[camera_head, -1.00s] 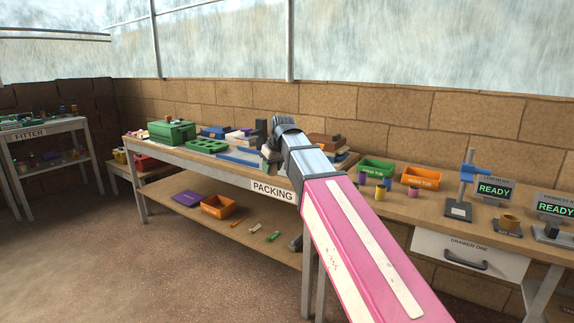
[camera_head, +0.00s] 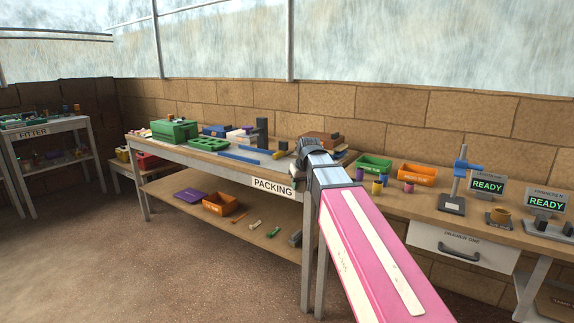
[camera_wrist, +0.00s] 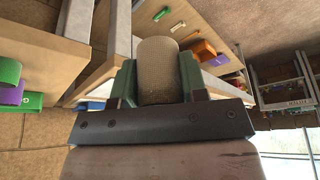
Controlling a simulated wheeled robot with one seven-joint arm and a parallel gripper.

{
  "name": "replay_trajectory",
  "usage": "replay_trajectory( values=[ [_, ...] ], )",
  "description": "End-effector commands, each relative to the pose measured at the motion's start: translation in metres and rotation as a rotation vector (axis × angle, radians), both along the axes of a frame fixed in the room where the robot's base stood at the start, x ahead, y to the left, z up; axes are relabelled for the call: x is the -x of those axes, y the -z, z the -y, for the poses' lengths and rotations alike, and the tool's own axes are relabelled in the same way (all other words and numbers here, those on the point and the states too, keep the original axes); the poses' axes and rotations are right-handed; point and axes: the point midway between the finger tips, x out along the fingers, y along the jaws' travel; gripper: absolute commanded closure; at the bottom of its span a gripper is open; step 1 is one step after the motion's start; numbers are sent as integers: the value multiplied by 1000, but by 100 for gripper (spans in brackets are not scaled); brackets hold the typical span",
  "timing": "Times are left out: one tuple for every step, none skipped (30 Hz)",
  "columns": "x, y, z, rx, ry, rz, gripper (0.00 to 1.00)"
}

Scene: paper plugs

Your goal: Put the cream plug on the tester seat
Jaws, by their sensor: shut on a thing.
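My gripper (camera_wrist: 158,85) is shut on a cream plug (camera_wrist: 158,62), a ribbed pale cylinder held between two green fingers in the wrist view. In the head view my arm's end covers the fingers and the plug, over the right end of the packing bench. Two testers with green READY screens stand on the right bench. One screen (camera_head: 488,187) is beside a stand with a blue arm (camera_head: 466,168) and a dark base (camera_head: 451,204). The other screen (camera_head: 546,203) is at the far right, with a low dark block before it. Which part is the tester seat is unclear.
An ochre cup-like piece (camera_head: 500,214) sits between the testers. A green tub (camera_head: 374,166), an orange tub (camera_head: 417,175) and small coloured plugs are on the right bench. The packing bench (camera_head: 271,187) holds boxes and blocks. Drawer one (camera_head: 460,245) is shut.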

Motion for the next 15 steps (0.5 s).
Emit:
replay_trajectory(
  values=[
    [2, 13, 19, 1, 45, -2, 86],
    [3, 21, 30, 2, 75, -3, 86],
    [4, 30, 45, 2, 115, -3, 86],
    [5, 38, 56, 2, 144, -2, 86],
    [6, 45, 66, 1, 172, -2, 86],
    [7, 53, 79, 1, 207, 0, 86],
    [8, 59, 88, 2, 232, 0, 86],
    [10, 64, 96, 3, 254, 0, 86],
    [11, 70, 106, 2, 281, 2, 86],
    [12, 74, 112, 1, 298, 3, 86],
    [13, 78, 118, 1, 314, 3, 86],
    [14, 82, 124, 1, 332, 4, 86],
    [15, 84, 128, 1, 343, 5, 86],
    [15, 86, 131, 2, 351, 6, 86],
    [16, 88, 135, 1, 361, 7, 86]
  ],
)
